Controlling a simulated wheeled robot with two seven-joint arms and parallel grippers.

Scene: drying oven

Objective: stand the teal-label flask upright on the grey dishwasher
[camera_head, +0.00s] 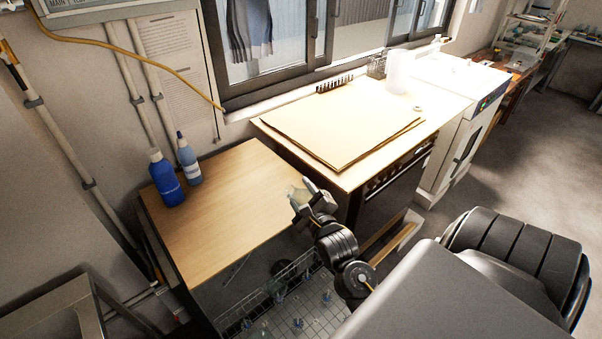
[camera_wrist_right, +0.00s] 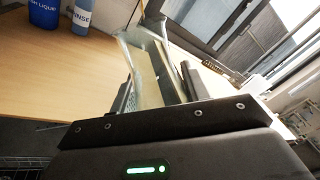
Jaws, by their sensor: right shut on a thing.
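My right gripper (camera_head: 302,199) is above the front right corner of the wooden top (camera_head: 225,205). It is shut on a clear glass vessel (camera_wrist_right: 150,65), which looks like the flask. In the right wrist view the glass stands out between the fingers, tilted. No teal label can be made out on it. The wooden top covers a low unit with a wire rack (camera_head: 285,285) pulled out at its front. This unit appears to be the dishwasher; its grey body is mostly hidden. My left gripper is not in view.
A blue bottle (camera_head: 166,180) and a paler bottle (camera_head: 188,158) stand at the back left of the wooden top, which is otherwise bare. Several glass pieces sit in the rack. A higher counter with a flat board (camera_head: 340,125) adjoins on the right, under the window.

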